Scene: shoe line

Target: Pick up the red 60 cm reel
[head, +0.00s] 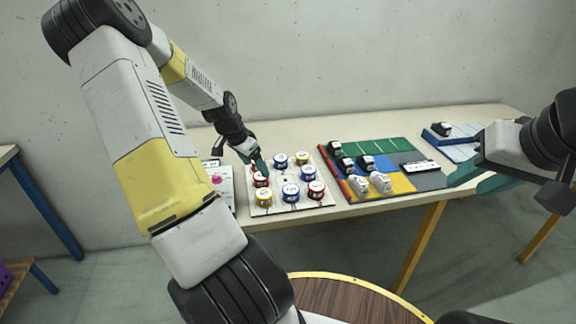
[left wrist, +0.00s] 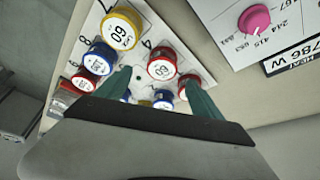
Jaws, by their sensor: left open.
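Red reels stand on a white numbered board (head: 288,208). In the head view one red reel (head: 260,180) is just below my left gripper (head: 257,163), with another (head: 253,168) partly hidden behind the fingers. A third red reel (head: 316,190) is at the front right corner. In the left wrist view a red reel with a label that seems to read 60 (left wrist: 162,66) shows between the tips of my open left gripper (left wrist: 158,76). I see no contact with it. My right gripper (head: 480,180) is open and empty at the right.
Yellow (head: 264,198) and blue (head: 291,194) reels stand close by on the board. A panel with a pink knob (left wrist: 255,19) lies beside it. A coloured mat (head: 395,150) with shoes is to the right. A round wooden table (head: 345,300) is in front.

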